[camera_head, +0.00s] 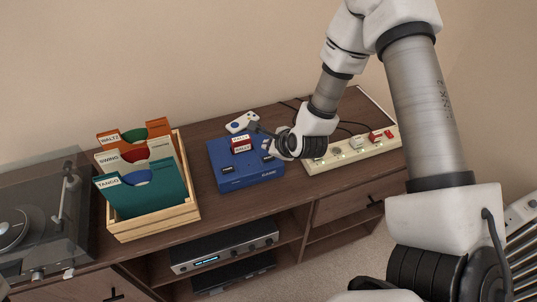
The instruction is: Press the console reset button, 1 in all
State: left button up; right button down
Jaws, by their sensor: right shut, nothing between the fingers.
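A blue console (231,173) sits on the brown wooden cabinet top, with a red-and-white labelled cartridge upright in its top. Small dark controls show on its upper face; I cannot tell which one is the reset button. My right gripper (256,131) comes in from the right and is over the right part of the console, its fingers shut and empty. The gripper and wrist hide part of the console's right and back side. I cannot tell whether the fingertips touch it.
A white controller (242,122) lies behind the console. A cream power strip (352,151) with plugs and a red switch lies to the right. A wooden crate (152,226) of record sleeves and a turntable (38,215) stand to the left. A silver receiver (224,246) is on the shelf below.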

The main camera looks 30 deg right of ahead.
jog(key=shift+r+p, duration=0.75)
jog(key=shift+r, duration=0.75)
jog(key=shift+f, duration=0.1)
